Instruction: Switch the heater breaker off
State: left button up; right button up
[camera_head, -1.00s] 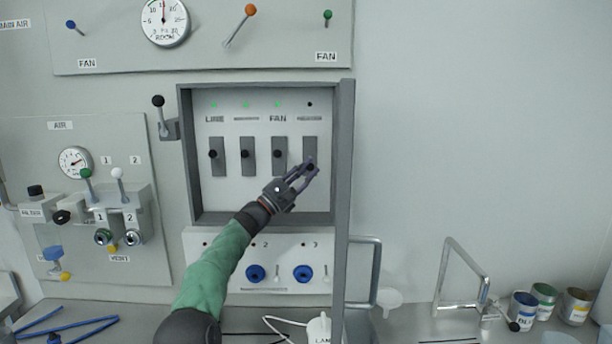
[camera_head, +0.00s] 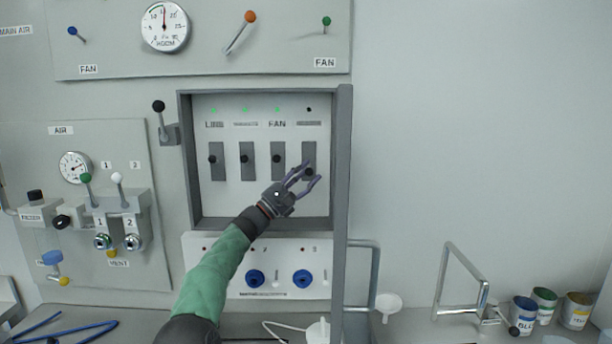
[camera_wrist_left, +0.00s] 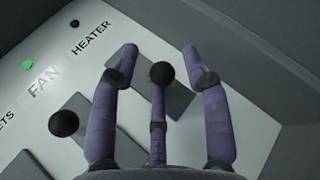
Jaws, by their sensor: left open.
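The heater breaker (camera_head: 309,152) is the rightmost of several grey switch plates in the open breaker box. Its black knob (camera_head: 309,172) sits low on the plate, lower than the other knobs, and its lamp (camera_head: 309,109) is dark. My left gripper (camera_head: 313,174) is open at this knob. In the left wrist view the heater knob (camera_wrist_left: 162,73) stands between the spread fingers of the gripper (camera_wrist_left: 162,55), with gaps on both sides. The HEATER label (camera_wrist_left: 91,40) and its dark lamp (camera_wrist_left: 75,23) show there too. My right gripper is not in view.
The fan breaker knob (camera_head: 277,159) is just left, its lamp green (camera_head: 277,109). The box's right wall (camera_head: 342,150) stands close to the gripper's right. Below are blue knobs (camera_head: 302,279). A metal handle (camera_head: 375,275) and paint cans (camera_head: 523,314) are at lower right.

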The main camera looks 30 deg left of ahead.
pick_arm(q)
jog(key=v, duration=1.2)
jog(key=shift+a, duration=0.1)
